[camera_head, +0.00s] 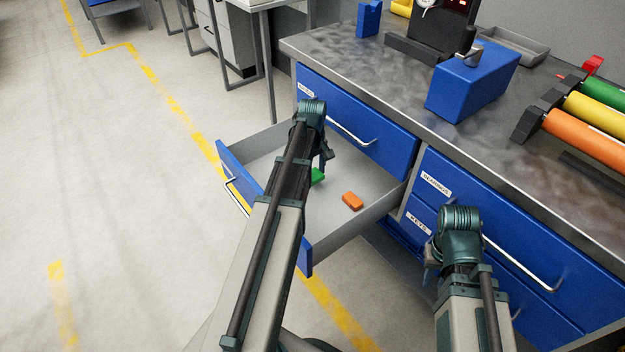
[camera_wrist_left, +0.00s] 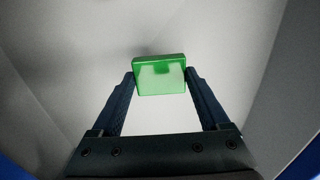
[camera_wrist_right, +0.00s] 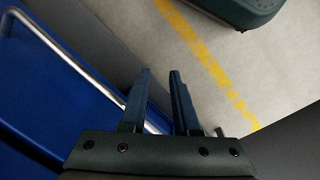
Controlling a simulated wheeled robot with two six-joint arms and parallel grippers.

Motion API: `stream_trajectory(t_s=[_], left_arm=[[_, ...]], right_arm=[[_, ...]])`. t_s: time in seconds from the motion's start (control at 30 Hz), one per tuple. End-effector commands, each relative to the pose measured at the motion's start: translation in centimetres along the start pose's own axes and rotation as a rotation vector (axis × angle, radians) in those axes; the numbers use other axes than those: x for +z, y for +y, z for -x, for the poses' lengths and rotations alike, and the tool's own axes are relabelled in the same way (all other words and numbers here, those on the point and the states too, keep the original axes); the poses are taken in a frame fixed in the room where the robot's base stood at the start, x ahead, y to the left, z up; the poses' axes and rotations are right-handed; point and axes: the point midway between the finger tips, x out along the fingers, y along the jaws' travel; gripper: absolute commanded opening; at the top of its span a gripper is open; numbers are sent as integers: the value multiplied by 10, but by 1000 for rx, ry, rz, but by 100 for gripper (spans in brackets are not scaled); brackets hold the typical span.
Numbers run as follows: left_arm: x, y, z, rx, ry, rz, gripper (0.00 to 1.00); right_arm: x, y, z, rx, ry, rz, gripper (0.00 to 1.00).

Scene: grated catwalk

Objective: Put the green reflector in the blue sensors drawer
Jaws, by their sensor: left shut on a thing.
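A green reflector (camera_head: 317,177) is between the fingers of my left gripper (camera_head: 323,163), inside the open blue-fronted drawer (camera_head: 345,236). The left wrist view shows both fingertips against the sides of the green reflector (camera_wrist_left: 160,76), with the pale drawer floor beyond it. I cannot tell whether the reflector touches the floor. The open drawer's label is not in view. My right gripper (camera_wrist_right: 160,72) is empty, its fingertips a little apart, beside a blue drawer front with a metal handle. In the head view its fingers are mostly hidden behind my right wrist.
An orange block (camera_head: 352,201) lies in the open drawer, to the right of the green reflector. A closed blue drawer (camera_head: 378,141) sits above it. More closed drawers (camera_head: 520,262) stand to the right. The worktop (camera_head: 400,95) holds a blue box (camera_head: 472,82) and coloured rollers (camera_head: 590,138).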

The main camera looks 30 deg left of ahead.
Motion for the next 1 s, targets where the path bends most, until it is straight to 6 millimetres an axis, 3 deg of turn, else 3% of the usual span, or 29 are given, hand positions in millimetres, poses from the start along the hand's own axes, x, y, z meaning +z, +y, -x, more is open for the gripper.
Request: stream_trajectory(t_s=[0.23,0.67,0.7,0.8,1.0], left_arm=[[0,0,-33,0,0,0,16],[0,0,-36,0,0,0,16],[0,0,-35,0,0,0,82],[0,0,-34,0,0,0,100],[0,0,-34,0,0,0,100]], right_arm=[[-2,-2,-32,5,0,2,30],[-2,-2,-35,6,0,2,30],[-2,-2,-34,6,0,2,30],[-2,-2,-34,6,0,2,30],[-2,-2,-34,6,0,2,30]])
